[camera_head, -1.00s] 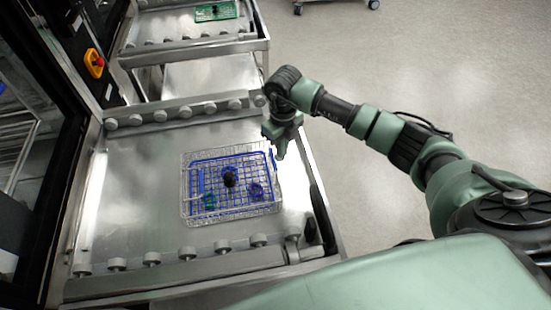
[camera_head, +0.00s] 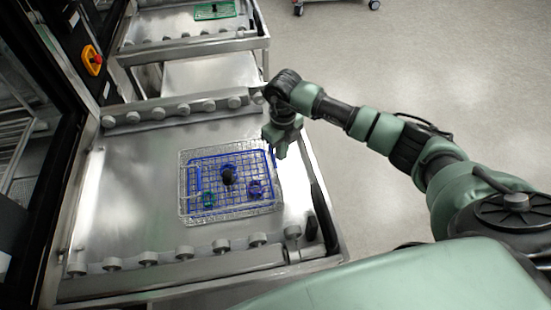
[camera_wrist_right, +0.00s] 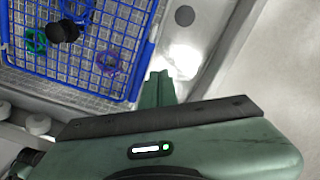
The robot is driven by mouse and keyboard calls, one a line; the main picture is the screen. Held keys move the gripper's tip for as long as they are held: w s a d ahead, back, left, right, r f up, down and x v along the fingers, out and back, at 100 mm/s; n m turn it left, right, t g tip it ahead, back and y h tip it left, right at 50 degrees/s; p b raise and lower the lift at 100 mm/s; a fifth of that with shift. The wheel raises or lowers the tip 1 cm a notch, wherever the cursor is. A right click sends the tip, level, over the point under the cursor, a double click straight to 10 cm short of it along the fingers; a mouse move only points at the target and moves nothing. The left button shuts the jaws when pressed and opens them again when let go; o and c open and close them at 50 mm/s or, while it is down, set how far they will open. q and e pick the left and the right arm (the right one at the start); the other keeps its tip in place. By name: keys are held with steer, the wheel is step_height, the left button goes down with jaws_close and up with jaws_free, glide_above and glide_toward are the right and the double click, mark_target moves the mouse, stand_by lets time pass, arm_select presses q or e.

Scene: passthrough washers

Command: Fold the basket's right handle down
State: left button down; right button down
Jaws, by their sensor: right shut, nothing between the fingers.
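The wire basket (camera_head: 230,212) stands on the steel table, with a blue rim and grid (camera_head: 215,158) inside it. It holds a black item (camera_head: 227,176), a green item (camera_head: 208,198) and a purple item (camera_head: 255,189). My right gripper (camera_head: 277,153) is at the basket's right edge, shut and empty, pointing down. In the right wrist view its closed fingertips (camera_wrist_right: 160,76) are just outside the blue right edge (camera_wrist_right: 146,58). The right handle is hard to separate from this edge, so I cannot tell its angle. My left gripper is out of view.
The steel table (camera_head: 130,190) has rollers along its near and far sides and a raised right rail (camera_head: 318,205). Another table beyond holds a green basket (camera_head: 215,10). A dark machine with an orange switch (camera_head: 92,60) stands at left. Open floor lies to the right.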

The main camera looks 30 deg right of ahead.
steer(key=shift+w+a+b, duration=0.25)
steer(key=shift+w+a, duration=0.05)
steer(key=shift+a, duration=0.9)
steer(key=shift+w+a+b, duration=0.3)
steer(key=shift+w+a, duration=0.05)
steer(key=shift+a, duration=0.9)
steer(key=shift+w+a+b, duration=0.25)
steer(key=shift+w+a, duration=0.05)
steer(key=shift+a, duration=0.9)
step_height(320, 180, up, 7)
steer(key=p, duration=0.4)
steer(key=shift+s+f, duration=0.1)
steer(key=shift+f, duration=0.05)
